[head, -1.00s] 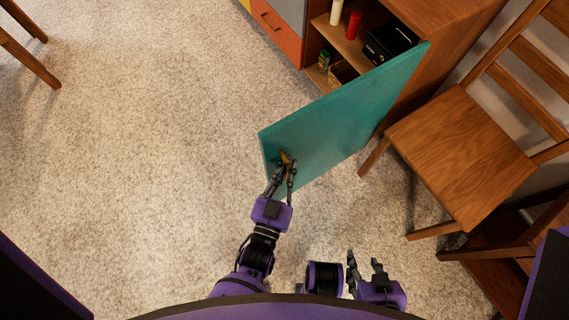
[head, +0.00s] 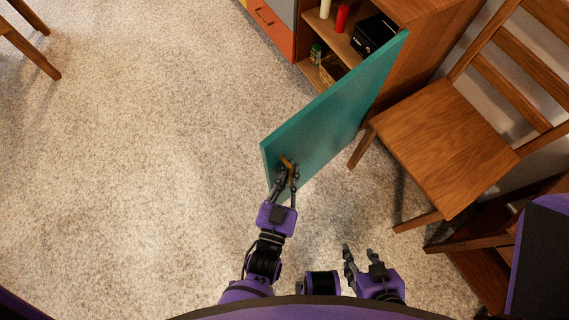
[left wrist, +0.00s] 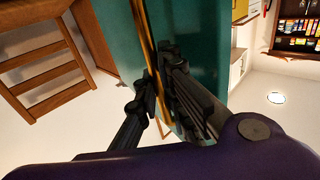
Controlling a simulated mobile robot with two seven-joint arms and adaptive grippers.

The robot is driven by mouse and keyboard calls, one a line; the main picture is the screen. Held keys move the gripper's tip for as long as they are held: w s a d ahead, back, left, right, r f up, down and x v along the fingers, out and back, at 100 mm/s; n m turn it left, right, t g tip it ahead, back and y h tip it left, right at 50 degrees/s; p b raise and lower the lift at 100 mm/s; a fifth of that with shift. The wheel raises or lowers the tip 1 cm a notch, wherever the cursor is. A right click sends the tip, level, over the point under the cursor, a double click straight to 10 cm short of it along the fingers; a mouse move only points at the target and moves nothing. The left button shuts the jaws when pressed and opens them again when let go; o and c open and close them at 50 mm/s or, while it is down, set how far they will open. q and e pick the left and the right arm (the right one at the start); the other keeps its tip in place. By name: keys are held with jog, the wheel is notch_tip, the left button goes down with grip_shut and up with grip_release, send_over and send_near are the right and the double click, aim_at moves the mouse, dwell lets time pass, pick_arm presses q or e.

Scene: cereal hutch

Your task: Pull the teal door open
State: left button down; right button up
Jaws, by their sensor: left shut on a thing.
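The teal door (head: 333,120) stands swung well out from the wooden hutch (head: 414,68), and the shelves behind it show. Its brass-coloured handle (head: 287,161) is near the door's free edge. My left gripper (head: 287,178) is shut on the handle. In the left wrist view the handle (left wrist: 141,30) runs as a long bar down between the fingers (left wrist: 157,88), with the teal door (left wrist: 118,35) behind it. My right gripper (head: 361,254) is open and empty, low over the carpet, apart from the door.
A wooden chair (head: 440,135) stands close to the right of the door. Inside the hutch are a red bottle (head: 342,18), a black box (head: 374,35) and a green container (head: 316,52). The carpet (head: 150,170) to the left is clear.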

pick_arm(q)
jog(key=shift+s+a+f, duration=0.25)
jog(key=shift+a+f, duration=0.05)
jog(key=c, duration=2.1)
grip_release()
jog(key=shift+r, duration=0.2)
jog(key=shift+d, duration=0.15)
